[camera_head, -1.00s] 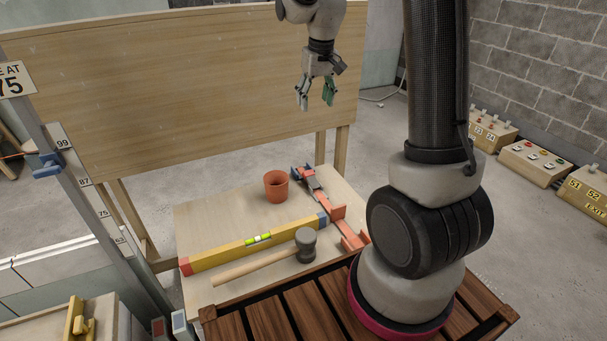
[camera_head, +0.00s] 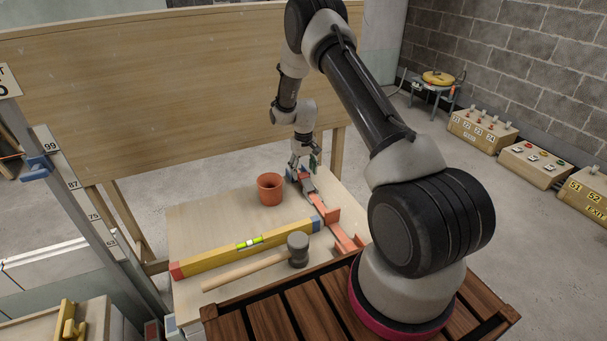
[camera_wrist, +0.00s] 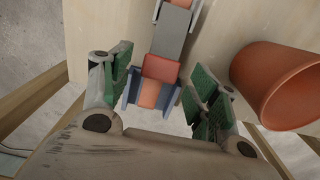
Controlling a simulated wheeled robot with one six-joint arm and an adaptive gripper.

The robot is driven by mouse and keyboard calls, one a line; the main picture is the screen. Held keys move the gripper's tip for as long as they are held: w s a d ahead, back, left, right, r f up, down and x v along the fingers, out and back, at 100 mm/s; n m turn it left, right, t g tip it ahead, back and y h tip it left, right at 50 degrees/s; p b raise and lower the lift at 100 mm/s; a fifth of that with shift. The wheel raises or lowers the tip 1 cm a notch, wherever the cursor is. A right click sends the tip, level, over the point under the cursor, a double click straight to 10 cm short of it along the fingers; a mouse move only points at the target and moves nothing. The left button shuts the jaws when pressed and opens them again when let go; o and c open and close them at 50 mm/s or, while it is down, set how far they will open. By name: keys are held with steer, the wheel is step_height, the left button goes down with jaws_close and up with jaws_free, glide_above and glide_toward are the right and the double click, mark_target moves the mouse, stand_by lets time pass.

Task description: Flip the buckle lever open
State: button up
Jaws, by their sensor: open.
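The buckle is a long orange-red assembly (camera_head: 327,213) lying along the right side of the board. Its far end carries a grey bar (camera_head: 308,186), seemingly the lever, and small blue side pieces. In the wrist view the grey bar (camera_wrist: 172,33) runs up from an orange block (camera_wrist: 161,68) with blue plates (camera_wrist: 133,86) either side. My gripper (camera_head: 305,165) hangs over this far end, fingers down. In the wrist view my gripper (camera_wrist: 158,88) is open, its green pads on either side of the orange block, apparently apart from it. Whether the lever is flat or raised is unclear.
A terracotta pot (camera_head: 270,189) stands close left of the buckle; it is near the right finger in the wrist view (camera_wrist: 283,84). A yellow level (camera_head: 245,246) and a mallet (camera_head: 298,249) lie nearer on the board (camera_head: 205,225). A wooden panel (camera_head: 180,90) rises behind.

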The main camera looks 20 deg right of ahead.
steer(key=shift+f, duration=1.05)
jaws_close()
